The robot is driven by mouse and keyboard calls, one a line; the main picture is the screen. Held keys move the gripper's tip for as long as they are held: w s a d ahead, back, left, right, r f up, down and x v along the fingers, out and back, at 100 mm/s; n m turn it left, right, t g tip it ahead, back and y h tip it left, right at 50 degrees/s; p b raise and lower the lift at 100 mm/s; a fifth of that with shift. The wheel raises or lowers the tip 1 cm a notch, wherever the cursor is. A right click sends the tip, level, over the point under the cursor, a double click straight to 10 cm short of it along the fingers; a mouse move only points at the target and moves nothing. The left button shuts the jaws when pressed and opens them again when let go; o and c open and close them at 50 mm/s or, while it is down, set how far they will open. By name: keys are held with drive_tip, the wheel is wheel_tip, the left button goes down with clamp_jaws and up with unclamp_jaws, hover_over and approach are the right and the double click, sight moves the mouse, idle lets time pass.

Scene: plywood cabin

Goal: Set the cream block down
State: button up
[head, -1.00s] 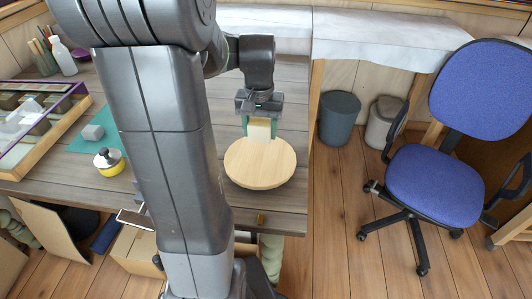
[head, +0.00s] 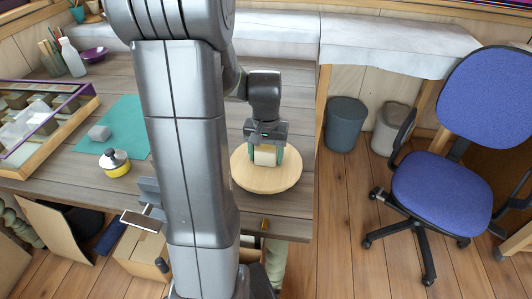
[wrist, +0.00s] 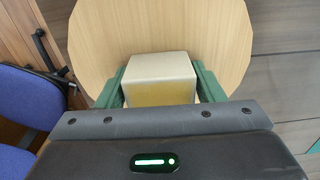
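The cream block (head: 265,157) is between the green fingers of my gripper (head: 266,156). In the wrist view the cream block (wrist: 160,78) fills the space between the fingertips (wrist: 160,84), with a finger against each side, so the gripper looks shut on it. The block is over the round wooden board (head: 266,181), toward its far half. The board also shows in the wrist view (wrist: 215,30). Whether the block's underside touches the board is hard to tell. The rest of the board's top is bare.
The board lies near the right edge of the wooden table (head: 195,82). A blue chair (head: 440,195) stands right.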

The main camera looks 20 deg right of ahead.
sight(266, 148)
drive_tip(key=shift+o, duration=1.1)
drive_tip(key=shift+r, duration=0.1)
wheel_tip(266, 148, up, 12)
drive_tip(key=p, duration=0.1)
drive_tip(key=shift+r, duration=0.15)
wheel_tip(266, 148, down, 12)
drive_tip(key=shift+f+b, duration=0.1)
drive_tip(key=shift+b, duration=0.35)
drive_tip(key=shift+r, duration=1.85)
